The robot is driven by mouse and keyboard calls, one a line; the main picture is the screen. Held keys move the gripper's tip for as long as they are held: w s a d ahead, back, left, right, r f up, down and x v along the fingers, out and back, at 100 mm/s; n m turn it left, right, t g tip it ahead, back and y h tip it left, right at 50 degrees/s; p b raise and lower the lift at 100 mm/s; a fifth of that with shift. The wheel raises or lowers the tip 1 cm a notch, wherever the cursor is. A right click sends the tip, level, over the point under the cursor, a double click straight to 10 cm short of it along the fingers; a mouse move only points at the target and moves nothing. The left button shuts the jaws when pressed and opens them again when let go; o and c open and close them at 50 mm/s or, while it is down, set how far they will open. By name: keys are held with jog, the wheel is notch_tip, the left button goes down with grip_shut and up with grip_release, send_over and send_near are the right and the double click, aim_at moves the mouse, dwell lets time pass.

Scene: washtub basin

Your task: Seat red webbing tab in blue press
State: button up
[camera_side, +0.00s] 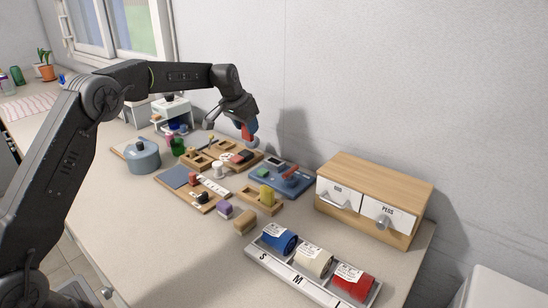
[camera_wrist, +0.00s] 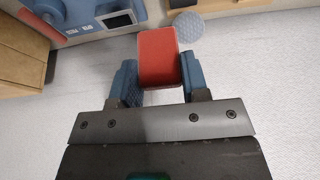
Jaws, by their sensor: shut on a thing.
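My gripper (camera_side: 249,138) is shut on the red webbing tab (camera_side: 246,130), holding it in the air above the back of the workbench. In the wrist view the red tab (camera_wrist: 158,55) sits between the blue finger pads of my gripper (camera_wrist: 159,84), its end reaching past them. The blue press (camera_side: 268,178) lies on the table to the right of and below my gripper, with a small screen and a red part on top. Part of the blue press (camera_wrist: 88,20) shows at the top left of the wrist view, apart from the tab.
A wooden drawer cabinet (camera_side: 376,195) stands right of the press. A tray (camera_side: 262,258) of rolled cloths is in front. Wooden holders (camera_side: 209,153), a grey-blue pot (camera_side: 142,157) and small blocks crowd the middle. The front left of the table is clear.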

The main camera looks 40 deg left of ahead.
send_over(277, 161)
jog(key=s, duration=0.2)
jog(key=f, duration=0.5)
jog(key=shift+w, duration=0.25)
jog(key=shift+f, duration=1.9)
jog(key=shift+f, duration=0.1)
jog(key=shift+f, duration=0.15)
jog(key=o, duration=0.9)
